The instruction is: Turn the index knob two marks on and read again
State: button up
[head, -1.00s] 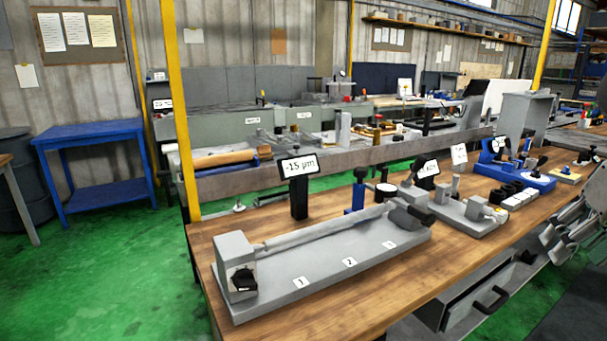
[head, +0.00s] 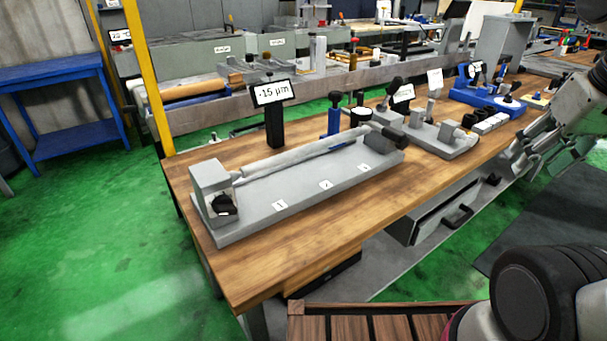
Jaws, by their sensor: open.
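The black index knob (head: 224,206) is on the front of the grey block (head: 209,178) at the left end of the grey bench fixture. A small pale mark shows at the knob; its scale marks are too small to read. A long grey bar (head: 290,149) runs right from the block above the base plate (head: 300,188). The display (head: 272,92) on a black post behind it appears to read -15 µm; a decimal point cannot be made out. My gripper (head: 532,168) is at the right edge, open and empty, well apart from the knob.
The wooden bench (head: 330,235) has bare room in front of the fixture. Another grey fixture (head: 440,138) and a blue one (head: 487,97) stand to the right. A drawer (head: 440,215) with a black handle is under the bench. A yellow post (head: 150,80) rises behind the bench's left end.

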aim_at(223, 206)
jog(key=k+j+z, duration=0.45)
jog(key=k, duration=0.35)
